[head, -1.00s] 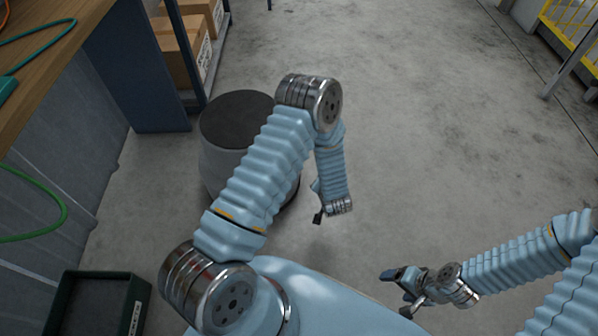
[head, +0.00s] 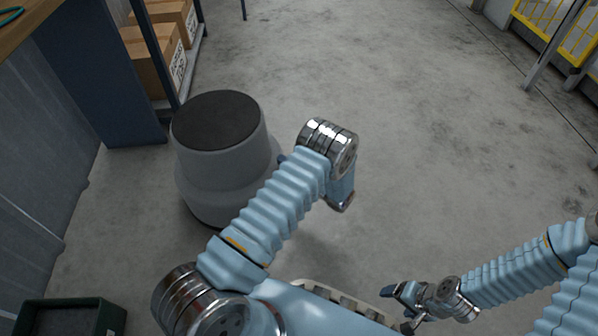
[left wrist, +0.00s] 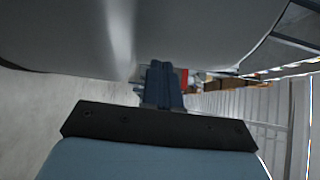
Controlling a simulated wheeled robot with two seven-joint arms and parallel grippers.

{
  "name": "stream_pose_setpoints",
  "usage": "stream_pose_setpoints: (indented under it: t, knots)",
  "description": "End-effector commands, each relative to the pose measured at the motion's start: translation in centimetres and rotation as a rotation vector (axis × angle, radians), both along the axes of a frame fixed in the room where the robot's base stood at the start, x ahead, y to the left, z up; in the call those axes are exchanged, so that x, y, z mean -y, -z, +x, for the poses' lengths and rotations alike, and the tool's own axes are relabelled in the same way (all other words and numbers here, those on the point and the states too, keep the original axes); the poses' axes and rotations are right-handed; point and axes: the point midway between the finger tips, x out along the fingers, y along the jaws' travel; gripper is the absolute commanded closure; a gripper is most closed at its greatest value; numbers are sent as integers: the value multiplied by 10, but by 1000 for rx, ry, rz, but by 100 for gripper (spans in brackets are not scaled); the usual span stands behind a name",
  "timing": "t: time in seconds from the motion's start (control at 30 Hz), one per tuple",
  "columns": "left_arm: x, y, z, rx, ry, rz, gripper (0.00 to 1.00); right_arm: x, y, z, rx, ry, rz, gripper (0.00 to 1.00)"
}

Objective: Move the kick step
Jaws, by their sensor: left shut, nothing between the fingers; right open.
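The kick step (head: 215,165) is a grey, round, flared stool with a black top. It stands upright on the floor, left of centre in the head view. My left arm crosses in front of its lower right side. In the left wrist view its smooth grey surface (left wrist: 190,35) fills the top, very close to my left gripper (left wrist: 162,80). That gripper's blue fingers are shut with nothing between them; I cannot tell whether they touch the step. The head view mostly hides this gripper behind my arm. My right gripper (head: 398,308) is open and empty at lower right, away from the step.
A shelf with cardboard boxes (head: 155,60) and a blue panel (head: 95,80) stand behind and left of the step. A dark green bin (head: 70,318) is at lower left. A yellow barrier (head: 560,25) is far right. The middle floor is clear.

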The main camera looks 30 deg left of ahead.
Motion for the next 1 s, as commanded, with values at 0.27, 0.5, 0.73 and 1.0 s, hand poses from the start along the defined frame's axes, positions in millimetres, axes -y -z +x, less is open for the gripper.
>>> stream_pose_setpoints:
  t: [0.27, 0.5, 0.73, 1.0]
  knots:
    - [-30, 0, -18, -1, 0, -1, 100, 0, 2, 0, 0, 0, 0, 20]
    - [-35, 0, -21, 1, 1, -1, 100, 0, 2, 0, 0, 0, 0, 20]
    - [-36, 0, -22, 0, 1, -1, 100, 0, 1, 0, 0, 0, 0, 20]
    - [-85, -2, -53, -6, -4, 2, 100, 0, -12, -1, -3, -1, 0, 20]
